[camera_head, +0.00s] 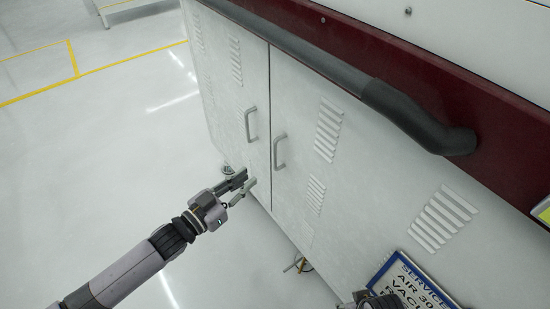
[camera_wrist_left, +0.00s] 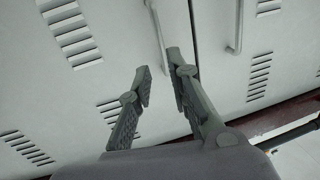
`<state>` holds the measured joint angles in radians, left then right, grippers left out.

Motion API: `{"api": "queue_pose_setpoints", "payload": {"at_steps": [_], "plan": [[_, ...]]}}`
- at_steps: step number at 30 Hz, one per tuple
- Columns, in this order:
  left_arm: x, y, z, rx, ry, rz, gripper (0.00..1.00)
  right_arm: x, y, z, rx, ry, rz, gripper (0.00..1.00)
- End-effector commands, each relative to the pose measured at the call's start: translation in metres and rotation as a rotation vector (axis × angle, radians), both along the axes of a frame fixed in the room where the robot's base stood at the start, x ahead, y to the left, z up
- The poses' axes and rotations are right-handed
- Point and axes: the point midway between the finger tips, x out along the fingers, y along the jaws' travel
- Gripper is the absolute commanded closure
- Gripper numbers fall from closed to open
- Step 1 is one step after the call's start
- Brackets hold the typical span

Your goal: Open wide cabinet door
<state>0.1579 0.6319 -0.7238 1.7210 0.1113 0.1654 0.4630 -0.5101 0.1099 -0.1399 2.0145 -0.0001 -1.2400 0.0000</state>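The cabinet has two light grey doors side by side, both shut, with a dark seam between them. The left door (camera_head: 222,95) has a vertical bar handle (camera_head: 250,124), and the right door (camera_head: 300,190) has a similar handle (camera_head: 280,151). My left gripper (camera_head: 246,184) is in front of the doors, below the handles in the head view. In the left wrist view its fingers (camera_wrist_left: 157,83) are spread apart with nothing between them. One handle (camera_wrist_left: 157,35) runs just beyond the fingertips, and the other handle (camera_wrist_left: 236,27) is to the right.
A thick dark rail (camera_head: 370,92) runs along the dark red band above the doors. A blue-framed service sign (camera_head: 410,285) stands at the lower right. The pale floor (camera_head: 90,150) at the left is clear.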

Motion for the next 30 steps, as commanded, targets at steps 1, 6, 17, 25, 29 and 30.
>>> {"api": "queue_pose_setpoints", "payload": {"at_steps": [1,6,17,25,29,30], "plan": [[0.01,-0.009,0.0,-0.002,-0.004,0.0,0.82,0.001,0.0,0.004,0.0,-0.005,0.0,0.6],[0.038,-0.034,-0.001,-0.001,-0.003,0.0,0.82,0.001,0.0,0.023,0.0,-0.016,-0.002,0.6],[0.08,-0.074,-0.001,0.0,0.0,0.001,0.82,-0.003,-0.002,0.06,0.001,-0.033,-0.004,0.6],[0.087,-0.08,-0.001,0.001,0.001,0.001,0.82,-0.004,-0.002,0.068,0.002,-0.036,-0.005,0.6],[0.087,-0.08,-0.001,0.001,0.001,0.001,0.82,-0.004,-0.002,0.068,0.002,-0.036,-0.005,0.6],[0.087,-0.08,-0.001,0.001,0.001,0.001,0.83,-0.004,-0.002,0.068,0.002,-0.036,-0.005,0.6]]}}
